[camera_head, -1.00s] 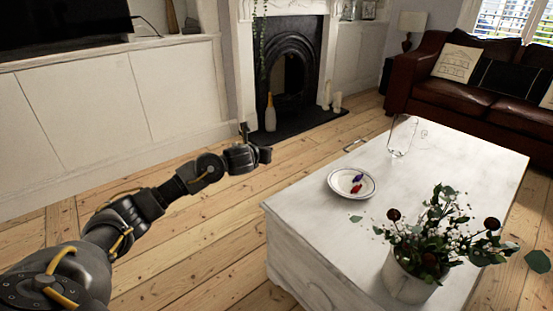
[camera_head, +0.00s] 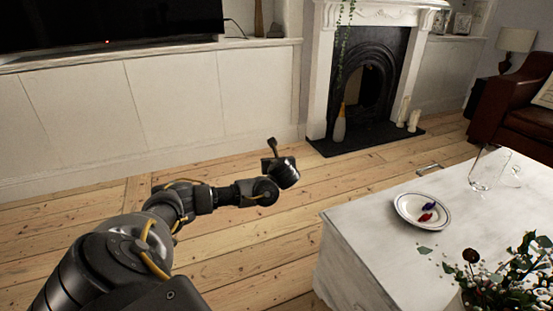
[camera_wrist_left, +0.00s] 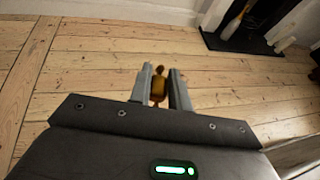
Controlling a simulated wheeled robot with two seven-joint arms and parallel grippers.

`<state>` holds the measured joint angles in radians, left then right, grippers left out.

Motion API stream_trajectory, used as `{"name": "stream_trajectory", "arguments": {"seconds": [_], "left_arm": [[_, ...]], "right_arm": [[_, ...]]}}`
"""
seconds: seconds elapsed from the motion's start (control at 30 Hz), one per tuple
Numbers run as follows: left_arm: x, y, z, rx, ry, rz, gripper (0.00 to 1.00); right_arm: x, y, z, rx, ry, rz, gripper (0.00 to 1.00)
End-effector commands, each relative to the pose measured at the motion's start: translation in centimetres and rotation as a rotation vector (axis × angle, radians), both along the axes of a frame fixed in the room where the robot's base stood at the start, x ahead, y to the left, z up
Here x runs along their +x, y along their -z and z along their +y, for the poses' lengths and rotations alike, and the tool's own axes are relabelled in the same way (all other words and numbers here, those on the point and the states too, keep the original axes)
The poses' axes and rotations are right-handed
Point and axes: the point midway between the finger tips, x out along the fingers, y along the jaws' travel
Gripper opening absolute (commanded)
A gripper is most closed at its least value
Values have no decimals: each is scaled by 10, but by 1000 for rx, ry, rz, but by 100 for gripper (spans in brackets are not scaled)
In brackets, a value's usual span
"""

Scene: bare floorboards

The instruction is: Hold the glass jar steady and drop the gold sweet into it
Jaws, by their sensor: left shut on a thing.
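In the left wrist view the gold sweet (camera_wrist_left: 158,87) is held between the two fingers of my left gripper (camera_wrist_left: 160,84), above the floorboards. In the head view my left gripper (camera_head: 281,167) is out over the floor, left of the table and away from it; the sweet cannot be made out there. The clear glass jar (camera_head: 487,168) stands upright on the far part of the white table (camera_head: 375,238), well to the right of my left gripper. Nothing holds the jar. My right gripper is not in view.
A white plate (camera_head: 402,212) on the table holds a blue sweet (camera_head: 430,205) and a red sweet (camera_head: 425,217). A flower pot with a spreading plant (camera_head: 500,278) stands at the near right. Bare floor lies between my arm and the table. The fireplace (camera_head: 375,85) is behind.

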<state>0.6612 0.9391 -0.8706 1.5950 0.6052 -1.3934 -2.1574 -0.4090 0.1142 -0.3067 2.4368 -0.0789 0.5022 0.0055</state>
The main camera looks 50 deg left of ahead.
Motion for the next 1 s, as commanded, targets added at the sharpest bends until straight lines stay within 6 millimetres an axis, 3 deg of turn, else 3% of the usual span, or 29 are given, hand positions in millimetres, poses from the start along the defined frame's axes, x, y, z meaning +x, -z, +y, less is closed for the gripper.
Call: {"name": "stream_trajectory", "arguments": {"seconds": [0.27, 0.5, 0.7, 0.8, 1.0], "left_arm": [[8, -26, -87, 0, 175, -5, 0], [9, -61, -196, -4, 433, -7, 0], [-14, -99, -295, -11, 688, -7, 0], [-31, -117, -333, -11, 798, -9, 0], [-56, -140, -371, -4, 928, -7, 0]], "right_arm": [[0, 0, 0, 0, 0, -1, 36], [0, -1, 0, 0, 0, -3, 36], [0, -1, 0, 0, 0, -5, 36], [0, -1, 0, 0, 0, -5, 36], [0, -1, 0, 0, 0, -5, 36]]}}
